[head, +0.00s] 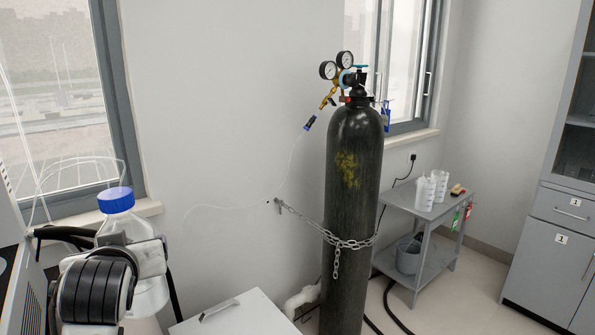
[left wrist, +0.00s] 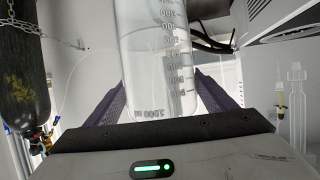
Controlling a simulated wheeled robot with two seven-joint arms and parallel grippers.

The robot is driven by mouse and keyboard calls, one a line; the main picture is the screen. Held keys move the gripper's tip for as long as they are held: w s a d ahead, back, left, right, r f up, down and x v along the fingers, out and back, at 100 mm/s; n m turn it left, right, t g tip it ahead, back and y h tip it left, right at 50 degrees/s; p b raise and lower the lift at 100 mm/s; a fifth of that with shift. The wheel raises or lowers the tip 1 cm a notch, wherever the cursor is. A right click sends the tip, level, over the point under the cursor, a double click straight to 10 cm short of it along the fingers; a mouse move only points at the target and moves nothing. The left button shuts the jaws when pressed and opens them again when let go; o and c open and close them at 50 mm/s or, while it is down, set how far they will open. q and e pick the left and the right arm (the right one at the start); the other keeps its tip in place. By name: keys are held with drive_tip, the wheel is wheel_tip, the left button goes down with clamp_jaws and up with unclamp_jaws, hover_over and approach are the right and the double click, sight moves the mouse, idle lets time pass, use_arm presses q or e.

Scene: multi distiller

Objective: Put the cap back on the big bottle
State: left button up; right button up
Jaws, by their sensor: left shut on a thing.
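The big bottle (head: 148,296) is clear, with graduation marks, and stands at the lower left of the head view. A blue cap (head: 116,199) sits on its top; whether it is fully seated I cannot tell. My left gripper (head: 138,254) is in front of the bottle and partly hides its body. In the left wrist view the bottle's clear body (left wrist: 157,60) is between the two dark fingers of my left gripper (left wrist: 158,82), which is shut on it. The cap is outside the wrist view. My right gripper is not in view.
A tall black gas cylinder (head: 352,200) with gauges is chained to the wall. A light box-like surface (head: 235,313) is right of the bottle. Equipment (head: 12,265) stands at the left edge, with thin tubing arching near the cap.

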use_arm(q)
drive_tip(key=s+d+r+m+t+h, duration=0.1)
drive_tip(key=s+d+m+h, duration=0.4)
drive_tip(key=d, duration=0.6)
drive_tip(key=shift+s+d+r+t+h, duration=0.2)
drive_tip(key=shift+s+r+t+h, duration=0.3)
drive_tip(key=shift+s+r, duration=0.45)
drive_tip(key=shift+f, duration=0.15)
drive_tip(key=d+f+m+g+h, duration=0.3)
drive_tip(key=d+f+m+h, duration=0.5)
drive_tip(key=d, duration=0.7)
drive_tip(key=shift+f+h, duration=0.5)
drive_tip(key=shift+f, duration=0.2)
drive_tip(key=shift+d, duration=0.1)
